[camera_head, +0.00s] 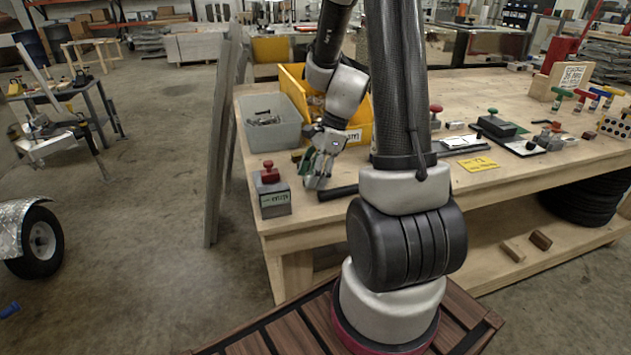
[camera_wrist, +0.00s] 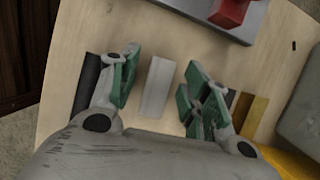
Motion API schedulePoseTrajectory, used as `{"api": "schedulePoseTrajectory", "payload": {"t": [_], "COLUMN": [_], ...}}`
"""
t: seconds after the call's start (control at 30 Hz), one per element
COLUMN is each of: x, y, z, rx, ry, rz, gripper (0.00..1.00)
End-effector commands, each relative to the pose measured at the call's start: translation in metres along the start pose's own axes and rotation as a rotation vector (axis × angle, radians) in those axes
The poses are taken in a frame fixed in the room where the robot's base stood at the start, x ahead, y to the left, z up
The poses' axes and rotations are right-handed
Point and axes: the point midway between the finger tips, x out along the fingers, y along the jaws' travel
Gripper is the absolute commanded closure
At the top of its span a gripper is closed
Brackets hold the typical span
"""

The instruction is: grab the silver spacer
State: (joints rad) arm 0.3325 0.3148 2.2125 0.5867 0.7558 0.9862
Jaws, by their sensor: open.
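The silver spacer (camera_wrist: 157,87) is a pale grey flat bar lying on the wooden bench. In the wrist view it lies between the two green-padded fingers of my gripper (camera_wrist: 164,82), with a gap on each side. My gripper is open and empty, pointing down over it; how high it is above the bar is hard to tell. In the head view my gripper (camera_head: 317,175) is low over the bench's near left corner. I cannot make out the spacer there; the fingers seem to hide it.
A grey box with a red knob (camera_head: 273,192) stands left of the gripper. A black bar (camera_wrist: 86,84) and a brass-coloured bar (camera_wrist: 256,113) lie on either side of the fingers. A grey bin (camera_head: 267,130) and yellow bin (camera_head: 362,120) stand behind on the bench (camera_head: 470,195).

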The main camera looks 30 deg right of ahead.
Motion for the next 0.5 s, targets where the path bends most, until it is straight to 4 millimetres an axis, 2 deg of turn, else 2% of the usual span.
{"api": "schedulePoseTrajectory", "payload": {"t": [0.17, 0.4, 0.43, 0.5], "x": [0.0021, 0.0022, 0.0022, 0.0023], "y": [0.0000, 0.0000, 0.0000, 0.0000], "z": [-0.0010, -0.0010, -0.0010, -0.0011], "rx": [0.000, 0.000, 0.000, 0.000], "ry": [0.000, 0.000, 0.000, 0.000], "rz": [0.000, 0.000, 0.000, 0.000], "gripper": [0.53, 0.95, 0.99, 0.98]}}
